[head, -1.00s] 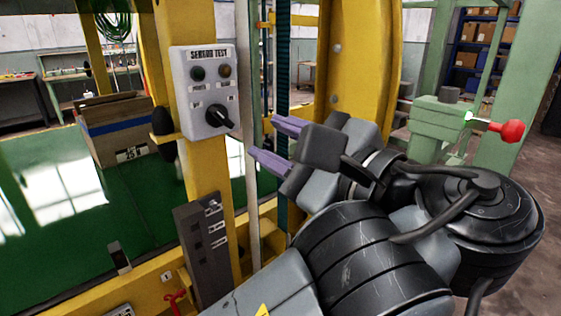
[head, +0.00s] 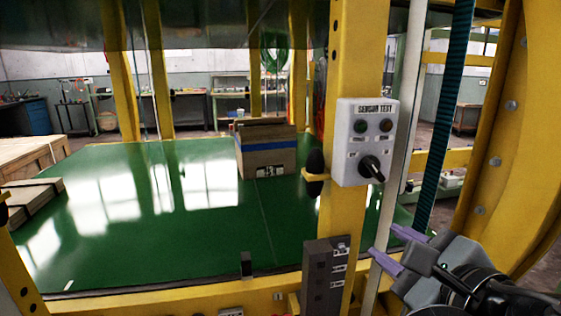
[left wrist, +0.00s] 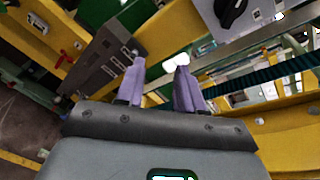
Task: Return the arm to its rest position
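My left gripper (head: 382,240) is at the lower right of the head view, its two purple fingers pointing left. The fingers are apart with nothing between them. The same open gripper shows in the left wrist view (left wrist: 160,65). It is below and slightly right of the grey sensor test box (head: 349,142), apart from it in the picture. The box's black knob (head: 372,169) also shows at the top of the left wrist view (left wrist: 231,12). Most of the left arm is out of the head frame. My right gripper is not in view.
A yellow post (head: 342,214) carries the sensor test box and a dark grey module (head: 324,273) lower down. A teal ribbed hose (head: 446,115) runs close to the gripper. A cardboard box (head: 266,152) stands on the green surface (head: 130,225), and wooden crates (head: 32,155) are at left.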

